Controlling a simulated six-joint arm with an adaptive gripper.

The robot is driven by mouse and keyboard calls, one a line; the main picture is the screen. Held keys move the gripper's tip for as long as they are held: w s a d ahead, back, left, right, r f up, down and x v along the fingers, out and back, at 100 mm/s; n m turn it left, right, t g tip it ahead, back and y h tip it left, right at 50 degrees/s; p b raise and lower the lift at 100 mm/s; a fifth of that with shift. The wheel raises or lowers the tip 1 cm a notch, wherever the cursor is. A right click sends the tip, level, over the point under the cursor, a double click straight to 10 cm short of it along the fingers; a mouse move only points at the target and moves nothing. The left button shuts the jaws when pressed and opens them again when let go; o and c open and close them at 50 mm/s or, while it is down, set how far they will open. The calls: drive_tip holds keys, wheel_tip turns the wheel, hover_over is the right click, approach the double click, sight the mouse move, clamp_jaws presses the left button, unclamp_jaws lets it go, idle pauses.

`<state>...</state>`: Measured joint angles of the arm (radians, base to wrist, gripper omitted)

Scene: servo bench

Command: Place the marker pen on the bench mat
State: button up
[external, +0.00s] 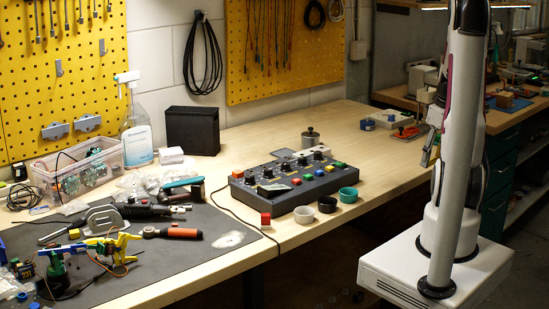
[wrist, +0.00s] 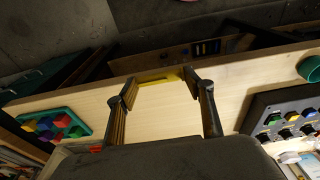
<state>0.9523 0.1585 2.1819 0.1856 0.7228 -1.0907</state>
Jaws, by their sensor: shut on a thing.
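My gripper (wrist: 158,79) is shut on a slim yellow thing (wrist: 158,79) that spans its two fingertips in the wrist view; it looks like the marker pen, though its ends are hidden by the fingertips. It is over the pale wooden bench, near the bench edge. In the external view my gripper (external: 430,150) is at the right, partly hidden by my arm, and the pen cannot be made out there. The dark grey bench mat (external: 205,255) lies at the left of the bench, with a pale patch near its right end.
A control box (external: 293,183) with knobs stands mid-bench, between my gripper and the mat. Tools, including an orange-handled one (external: 180,232), occupy the mat. Its front right part is clear.

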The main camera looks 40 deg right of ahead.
drive_tip(key=shift+a+m, duration=0.1)
drive_tip(key=shift+m, duration=0.2)
drive_tip(key=shift+d+r+m, duration=0.25)
drive_tip(key=shift+r+m, duration=0.1)
drive_tip(key=shift+m, duration=0.35)
drive_tip(key=shift+w+d+r+m, duration=0.15)
drive_tip(key=shift+w+r+m, duration=0.1)
drive_tip(key=shift+m, duration=0.05)
drive_tip(key=w+a+r+n, duration=0.1)
drive_tip(key=w+a+r, duration=0.1)
drive_tip(key=w+a, duration=0.45)
drive_tip(key=w+a+r, duration=0.2)
drive_tip(key=w+a, duration=0.2)
drive_tip(key=w, duration=0.5)
drive_tip(key=w+a+n, duration=0.1)
drive_tip(key=w+a, duration=0.1)
drive_tip(key=a, duration=0.4)
drive_tip(key=w+a+r+n, duration=0.1)
drive_tip(key=w+a+n, duration=0.1)
drive_tip(key=a, duration=0.4)
drive_tip(key=w+a+n, duration=0.1)
drive_tip(key=w+a, duration=0.3)
drive_tip(key=a, duration=0.3)
drive_tip(key=shift+r+n, duration=0.25)
drive_tip(key=shift+n, duration=0.15)
drive_tip(key=shift+a+y, duration=0.3)
drive_tip(key=shift+a, duration=0.25)
